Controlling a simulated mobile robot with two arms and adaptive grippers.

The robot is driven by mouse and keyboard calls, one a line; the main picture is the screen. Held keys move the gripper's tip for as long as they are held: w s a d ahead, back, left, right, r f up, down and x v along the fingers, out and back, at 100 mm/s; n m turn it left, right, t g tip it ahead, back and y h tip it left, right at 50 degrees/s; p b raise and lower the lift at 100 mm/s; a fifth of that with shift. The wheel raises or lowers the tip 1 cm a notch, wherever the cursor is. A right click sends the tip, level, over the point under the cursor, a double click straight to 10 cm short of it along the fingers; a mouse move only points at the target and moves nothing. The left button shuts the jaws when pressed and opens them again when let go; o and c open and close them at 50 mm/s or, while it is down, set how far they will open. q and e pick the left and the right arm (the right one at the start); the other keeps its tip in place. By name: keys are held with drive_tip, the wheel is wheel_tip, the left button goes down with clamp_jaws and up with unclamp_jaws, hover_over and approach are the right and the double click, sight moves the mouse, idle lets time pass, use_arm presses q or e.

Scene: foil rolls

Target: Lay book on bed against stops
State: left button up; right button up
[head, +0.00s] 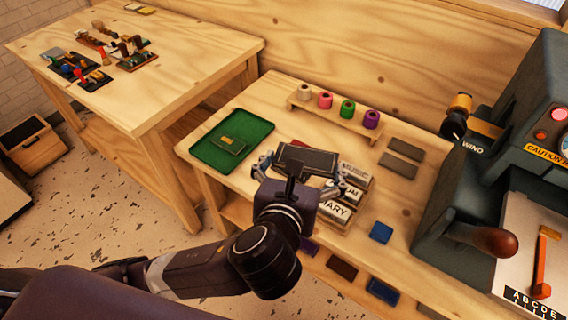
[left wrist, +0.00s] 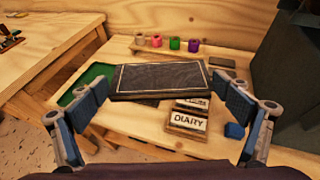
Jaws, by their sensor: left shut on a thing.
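A dark book (head: 306,158) with a thin pale border is held between the fingers of my left gripper (head: 304,176), above the workbench. In the left wrist view the book (left wrist: 160,79) lies flat between the two blue-padded fingers of the left gripper (left wrist: 162,92). A dark green machine (head: 495,150) stands at the right, with a "WIND" knob and a dark red handle. Its pale plate (head: 515,245) carries an orange lever and a strip marked "A B C D E". My right gripper is not in view.
A green tray (head: 205,160) lies left of the book. A wooden rack (head: 335,123) holds several coloured rolls behind it. Grey slabs (head: 398,166) and a blue block (head: 381,232) lie toward the machine.

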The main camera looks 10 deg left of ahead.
sight(305, 159)
use_arm(q)
drive_tip(key=w+a+f+m+h, duration=0.2)
drive_tip(key=w+f, duration=0.7)
drive_tip(key=f, duration=0.1)
drive_tip(key=w+a+f+m+h, duration=0.1)
drive_tip(key=w+a+f+h, duration=0.1)
drive_tip(key=a+f, duration=0.6)
wheel_tip(305, 159, down, 2)
drive_tip(key=shift+w+a+f+m+g, duration=0.2)
drive_tip(key=shift+w+a+m+g, duration=0.05)
drive_tip(key=shift+a+m+g, duration=0.15)
wheel_tip(305, 159, down, 10)
drive_tip(key=b, duration=0.3)
drive_tip(key=shift+r, duration=0.15)
